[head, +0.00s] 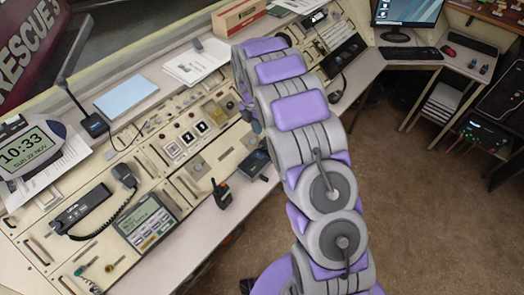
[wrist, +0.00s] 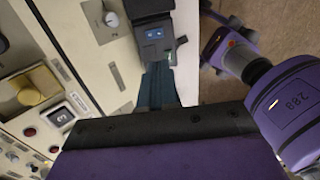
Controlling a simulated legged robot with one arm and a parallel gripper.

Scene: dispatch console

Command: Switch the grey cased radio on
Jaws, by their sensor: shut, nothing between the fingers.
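A small dark grey cased device with a lit blue face (wrist: 153,34) lies at the desk's front edge in the wrist view. It appears to be the dark box (head: 254,163) beside my arm in the head view. I take it for the grey cased radio, but its markings and switch are too small to tell. My gripper (wrist: 159,73) is shut and empty, its narrow fingers pointing toward the device. Whether the tips touch it I cannot tell. In the head view my arm hides most of the gripper.
A black handheld radio (head: 221,194) stands left of the box. A black set with a corded handset (head: 78,212) and a keypad unit (head: 148,222) are farther left. Another black set (head: 343,54) lies beyond my arm. The brown floor (head: 430,200) at right is clear.

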